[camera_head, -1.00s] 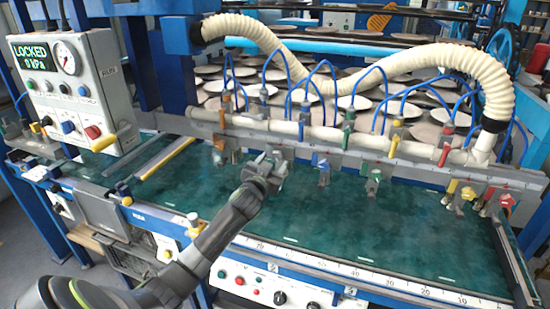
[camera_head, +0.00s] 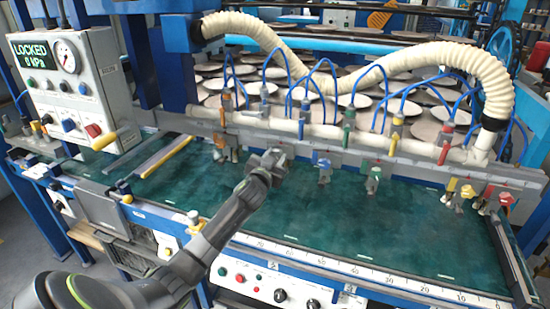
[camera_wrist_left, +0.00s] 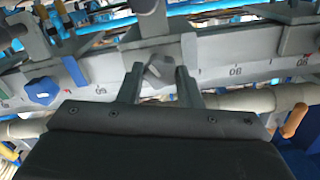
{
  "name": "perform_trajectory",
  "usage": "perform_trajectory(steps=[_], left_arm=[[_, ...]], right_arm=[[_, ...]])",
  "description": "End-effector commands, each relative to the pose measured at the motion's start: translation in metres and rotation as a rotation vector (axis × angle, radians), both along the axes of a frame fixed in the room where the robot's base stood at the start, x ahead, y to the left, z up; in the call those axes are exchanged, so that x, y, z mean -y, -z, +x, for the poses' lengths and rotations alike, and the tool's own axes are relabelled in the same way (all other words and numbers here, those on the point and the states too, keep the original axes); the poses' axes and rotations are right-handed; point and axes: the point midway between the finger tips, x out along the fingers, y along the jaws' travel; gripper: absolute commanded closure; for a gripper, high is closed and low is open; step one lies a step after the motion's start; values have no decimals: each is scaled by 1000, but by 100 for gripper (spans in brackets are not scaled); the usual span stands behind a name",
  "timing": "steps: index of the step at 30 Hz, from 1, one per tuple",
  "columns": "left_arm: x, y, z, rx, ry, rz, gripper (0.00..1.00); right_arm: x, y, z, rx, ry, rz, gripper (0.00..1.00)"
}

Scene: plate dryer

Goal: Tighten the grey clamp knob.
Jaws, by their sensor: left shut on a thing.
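The grey clamp knob (camera_wrist_left: 158,69) shows in the left wrist view, in front of a grey clamp on the rail. My left gripper (camera_wrist_left: 160,84) has one finger on each side of it and is shut on it. In the head view, my left gripper (camera_head: 274,158) is at the clamp rail (camera_head: 345,158), between the orange and blue knobs. There the gripper hides the grey knob. My right gripper is not in view.
A blue knob (camera_head: 322,163) and a green knob (camera_head: 375,172) are on clamps to the right; an orange knob (camera_head: 220,143) is to the left. The green bed (camera_head: 330,220) is clear. The control box display (camera_head: 31,51) reads LOCKED, 0 kPa.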

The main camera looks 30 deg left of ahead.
Motion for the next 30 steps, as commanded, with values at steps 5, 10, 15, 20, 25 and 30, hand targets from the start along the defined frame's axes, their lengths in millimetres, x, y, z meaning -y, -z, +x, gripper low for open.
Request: perform_trajectory(steps=[5, 10, 15, 20, 25, 30], left_arm=[[0, 0, 0, -3, 0, 10, 91], [0, 0, 0, -15, -1, 57, 91], [0, 0, 0, -40, -2, 156, 91], [0, 0, 0, -72, -2, 289, 91], [1, 0, 0, -110, -1, 448, 91], [0, 0, 0, -149, -1, 605, 91]], right_arm=[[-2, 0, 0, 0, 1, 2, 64], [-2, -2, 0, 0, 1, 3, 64], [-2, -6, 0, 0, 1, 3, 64], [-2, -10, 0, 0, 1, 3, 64], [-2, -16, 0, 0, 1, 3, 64], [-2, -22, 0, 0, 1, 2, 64]])
